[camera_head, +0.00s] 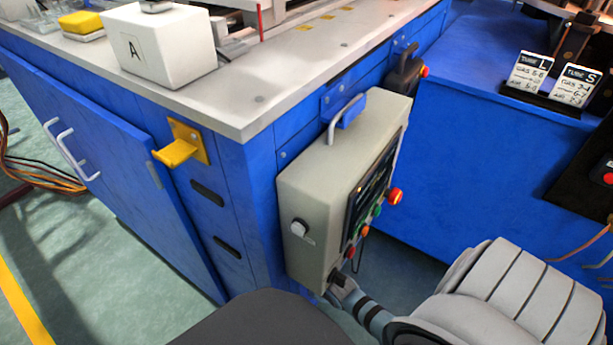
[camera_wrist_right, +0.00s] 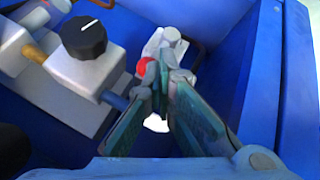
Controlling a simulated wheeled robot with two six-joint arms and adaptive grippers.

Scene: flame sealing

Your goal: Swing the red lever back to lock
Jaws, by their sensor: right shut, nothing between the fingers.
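My right gripper (camera_wrist_right: 168,74) is in the right wrist view, its two green-padded fingers converging to closed tips with nothing between them. A small red rounded part (camera_wrist_right: 145,67) shows just left of the fingertips, against a white-grey fitting (camera_wrist_right: 165,45). It may be the red lever; the fingers cover most of it, so I cannot tell its angle or whether they touch it. In the head view I cannot pick out the lever or the right gripper. My left gripper is not in view.
A grey valve block with a black knob (camera_wrist_right: 84,37) stands left of the fingers, inside blue walls (camera_wrist_right: 262,75). The head view shows a grey control box (camera_head: 310,190) on the blue bench, a white box marked A (camera_head: 155,45) and a yellow bracket (camera_head: 180,150).

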